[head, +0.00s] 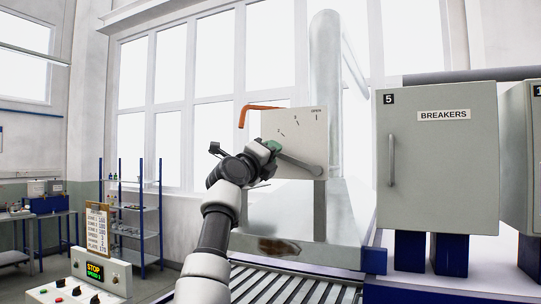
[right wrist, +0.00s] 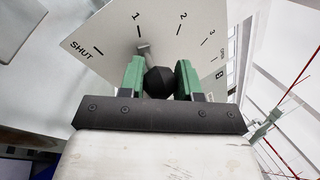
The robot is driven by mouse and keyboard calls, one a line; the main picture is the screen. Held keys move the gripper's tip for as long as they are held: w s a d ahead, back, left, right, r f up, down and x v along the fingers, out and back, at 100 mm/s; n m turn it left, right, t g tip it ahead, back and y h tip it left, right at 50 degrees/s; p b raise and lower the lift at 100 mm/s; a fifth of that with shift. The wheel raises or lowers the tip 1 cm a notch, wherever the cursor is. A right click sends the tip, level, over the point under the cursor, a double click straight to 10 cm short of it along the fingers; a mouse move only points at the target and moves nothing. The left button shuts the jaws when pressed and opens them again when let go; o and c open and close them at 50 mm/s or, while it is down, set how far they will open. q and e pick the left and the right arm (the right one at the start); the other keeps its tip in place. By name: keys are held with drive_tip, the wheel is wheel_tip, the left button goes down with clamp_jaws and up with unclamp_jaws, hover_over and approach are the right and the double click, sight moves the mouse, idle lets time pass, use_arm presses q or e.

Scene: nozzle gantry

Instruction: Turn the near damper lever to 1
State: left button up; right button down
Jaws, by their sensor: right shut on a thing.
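The near damper lever (head: 298,163) is a grey bar on a pale dial plate (head: 292,128), reaching up and left from its pivot. My right gripper (head: 270,146) is at its outer end. In the right wrist view its green fingers (right wrist: 160,76) are shut around the lever's black knob (right wrist: 159,81). The grey lever end (right wrist: 146,50) shows just beyond the knob, close to the 1 tick on the plate (right wrist: 115,42). SHUT lies to its left and 2 to its right. In the head view my arm hides the plate's lower left marks. My left gripper is not in view.
An orange bent bar (head: 258,108) sticks out left at the plate's top. A grey breakers cabinet (head: 437,160) stands to the right. A roller conveyor (head: 285,285) runs below. A control box (head: 100,275) and a settings board (head: 97,228) stand at the left.

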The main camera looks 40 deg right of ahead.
drive_tip(key=c, duration=0.8)
unclamp_jaws()
drive_tip(key=shift+a+f, duration=0.15)
drive_tip(key=shift+a, duration=0.05)
drive_tip(key=b+v, duration=0.5)
drive_tip(key=v, duration=0.5)
drive_tip(key=shift+s+a, duration=0.1)
drive_tip(key=shift+a, duration=0.1)
